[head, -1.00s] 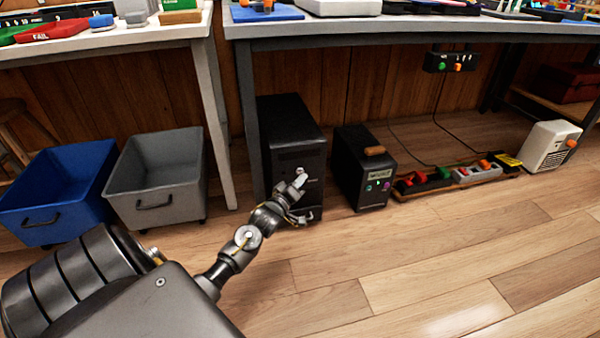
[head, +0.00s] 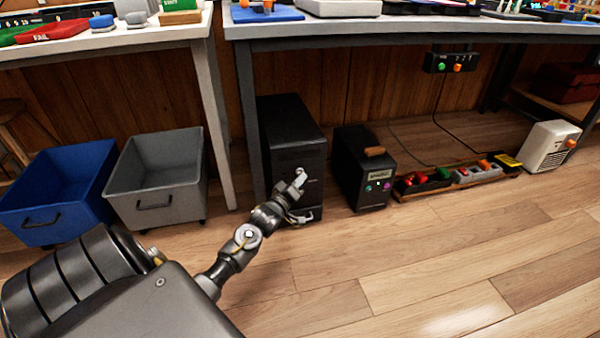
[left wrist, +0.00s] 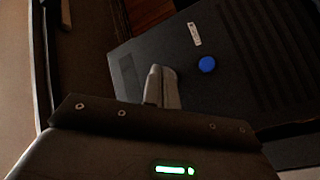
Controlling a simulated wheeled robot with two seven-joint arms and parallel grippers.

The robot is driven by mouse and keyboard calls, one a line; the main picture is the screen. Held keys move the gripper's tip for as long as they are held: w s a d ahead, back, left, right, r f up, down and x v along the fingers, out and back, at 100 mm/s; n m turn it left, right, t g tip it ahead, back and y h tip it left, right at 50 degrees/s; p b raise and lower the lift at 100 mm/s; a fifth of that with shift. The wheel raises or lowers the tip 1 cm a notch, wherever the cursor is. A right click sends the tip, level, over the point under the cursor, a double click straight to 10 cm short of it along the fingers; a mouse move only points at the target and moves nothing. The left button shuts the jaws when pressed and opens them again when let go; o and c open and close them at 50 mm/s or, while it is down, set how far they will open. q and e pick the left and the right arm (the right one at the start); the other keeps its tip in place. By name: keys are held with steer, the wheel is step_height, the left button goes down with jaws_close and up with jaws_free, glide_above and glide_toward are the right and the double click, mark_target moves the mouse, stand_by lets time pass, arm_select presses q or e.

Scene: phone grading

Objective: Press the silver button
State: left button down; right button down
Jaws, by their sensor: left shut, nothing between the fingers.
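A black tower case (head: 292,125) stands on the floor under the right-hand table. My left gripper (head: 302,173) is in front of its front face, and its fingers are shut and empty. In the left wrist view the shut fingers (left wrist: 160,72) point at the dark front panel (left wrist: 200,95). A round blue button (left wrist: 207,64) and a small pale label (left wrist: 194,34) show to the right of the fingertips. I cannot make out a silver button; the fingers hide part of the panel. Whether the fingertips touch the panel, I cannot tell. My right gripper is out of view.
A smaller black box (head: 352,160) with coloured buttons stands right of the tower. Beyond it lie a power strip (head: 430,181) and a white heater-like unit (head: 547,147). Grey (head: 157,170) and blue (head: 42,187) bins stand at left. The floor in front is clear.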

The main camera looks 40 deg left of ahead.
arm_select(q)
steer(key=shift+w+a, duration=0.1)
steer(key=shift+a, duration=0.15)
steer(key=shift+w+a, duration=0.3)
steer(key=shift+a, duration=0.05)
stand_by(0.7)
steer(key=shift+r, duration=0.1)
steer(key=shift+s+d+p, duration=0.55)
steer(key=shift+d+p, duration=0.15)
steer(key=shift+p, duration=0.2)
steer(key=shift+d, duration=0.1)
